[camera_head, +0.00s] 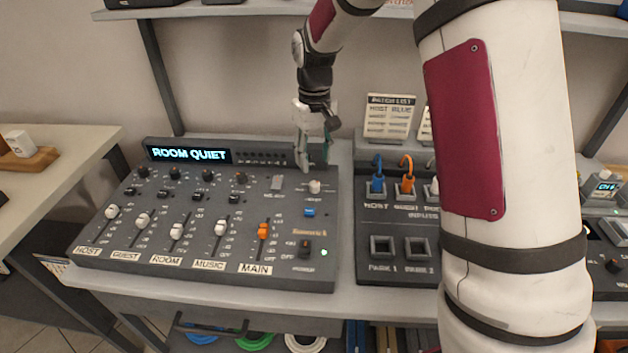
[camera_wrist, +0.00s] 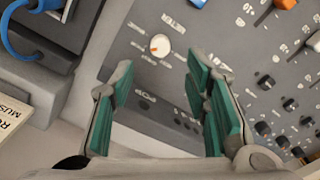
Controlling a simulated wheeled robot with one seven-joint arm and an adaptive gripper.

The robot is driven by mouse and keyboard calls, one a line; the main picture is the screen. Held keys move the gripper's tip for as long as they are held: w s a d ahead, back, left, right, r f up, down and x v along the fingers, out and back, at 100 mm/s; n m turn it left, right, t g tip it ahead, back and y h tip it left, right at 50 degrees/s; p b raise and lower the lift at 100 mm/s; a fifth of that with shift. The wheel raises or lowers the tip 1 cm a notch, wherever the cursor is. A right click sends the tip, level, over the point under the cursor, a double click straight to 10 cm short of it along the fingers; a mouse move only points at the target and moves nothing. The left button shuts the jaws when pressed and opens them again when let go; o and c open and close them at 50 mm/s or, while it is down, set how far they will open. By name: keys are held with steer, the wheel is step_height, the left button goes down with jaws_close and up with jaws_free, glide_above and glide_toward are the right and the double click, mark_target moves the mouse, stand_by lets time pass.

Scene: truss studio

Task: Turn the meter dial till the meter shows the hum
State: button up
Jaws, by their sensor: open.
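The mixer (camera_head: 190,262) lies on the bench, and its display (camera_head: 188,155) reads "ROOM QUIET". A small pale dial (camera_head: 315,186) sits near the mixer's upper right corner; its label is too small to read surely. In the wrist view the dial (camera_wrist: 160,45) is round and white with an orange mark, just beyond the fingertips. My gripper (camera_head: 314,160) is above the mixer's back right edge, behind the dial. In the wrist view my gripper (camera_wrist: 162,80) has its green pads wide apart with nothing between them.
Fader caps stand along the mixer, with an orange one (camera_head: 263,231) at the right. A blue button (camera_head: 309,212) is just in front of the dial. A patch box (camera_head: 398,262) with blue and orange plugs is close on the right. A card stand (camera_head: 388,118) is behind it.

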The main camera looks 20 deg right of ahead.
mark_target(314, 183)
step_height(314, 183, down, 8)
stand_by(0.4)
jaws_close()
